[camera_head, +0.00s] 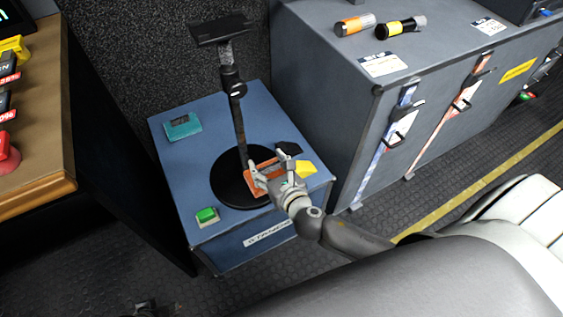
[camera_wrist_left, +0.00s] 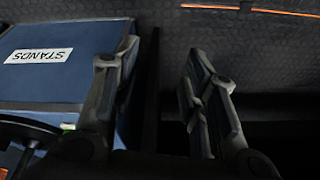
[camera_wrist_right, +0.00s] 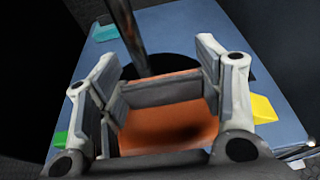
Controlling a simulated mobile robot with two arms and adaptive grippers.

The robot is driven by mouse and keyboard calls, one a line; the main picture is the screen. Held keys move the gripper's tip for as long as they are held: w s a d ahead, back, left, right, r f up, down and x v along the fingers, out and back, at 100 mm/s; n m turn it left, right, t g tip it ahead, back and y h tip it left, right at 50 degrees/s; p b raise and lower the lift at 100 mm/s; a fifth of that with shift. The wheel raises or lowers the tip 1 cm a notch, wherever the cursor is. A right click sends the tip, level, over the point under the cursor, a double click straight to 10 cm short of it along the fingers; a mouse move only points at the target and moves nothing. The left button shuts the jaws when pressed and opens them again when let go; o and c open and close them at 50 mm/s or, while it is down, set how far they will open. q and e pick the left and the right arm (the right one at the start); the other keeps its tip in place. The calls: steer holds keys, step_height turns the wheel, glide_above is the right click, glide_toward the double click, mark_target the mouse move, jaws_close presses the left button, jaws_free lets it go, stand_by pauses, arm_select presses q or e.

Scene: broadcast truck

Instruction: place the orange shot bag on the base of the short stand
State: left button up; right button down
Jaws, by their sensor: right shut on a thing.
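The short stand is black, with a round base (camera_head: 226,188), an upright post (camera_head: 238,125) and a flat top plate (camera_head: 222,29). My right gripper (camera_head: 268,174) is shut on the orange shot bag (camera_head: 256,186), just right of the post and over the base. In the right wrist view the orange bag (camera_wrist_right: 160,128) lies between the fingers, with the post right behind it. I cannot tell whether the bag touches the base. My left gripper (camera_wrist_left: 150,80) is open and empty, beside the blue box with the STANDS label.
The blue box (camera_head: 172,160) under the stand also carries a teal block (camera_head: 182,126), a green block (camera_head: 207,215), a yellow block (camera_head: 305,169) and a black piece (camera_head: 289,148). A grey case (camera_head: 325,70) stands at right with two cylinders on top. A wooden desk edge (camera_head: 40,200) is at left.

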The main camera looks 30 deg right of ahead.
steer(key=w+a+f+b, duration=0.1)
steer(key=f, duration=0.1)
steer(key=w+a+f+b, duration=0.1)
steer(key=a+f, duration=0.1)
steer(key=shift+w+a, duration=0.1)
steer(key=shift+w, duration=0.05)
steer(key=shift+w+a+f+b, duration=0.1)
steer(key=shift+a+f+b, duration=0.1)
steer(key=shift+f+b, duration=0.85)
steer(key=shift+f, duration=0.15)
steer(key=shift+f+b, duration=0.35)
steer(key=shift+f, duration=0.25)
arm_select(q)
step_height(320, 180, up, 8)
steer(key=t, duration=0.1)
steer(key=shift+w+d+f+t, duration=0.15)
steer(key=shift+w+t, duration=0.25)
steer(key=shift+w, duration=0.05)
arm_select(e)
steer(key=c, duration=0.8)
jaws_free()
steer(key=shift+f, duration=0.2)
arm_select(q)
steer(key=shift+w, duration=0.1)
arm_select(e)
steer(key=o, duration=0.4)
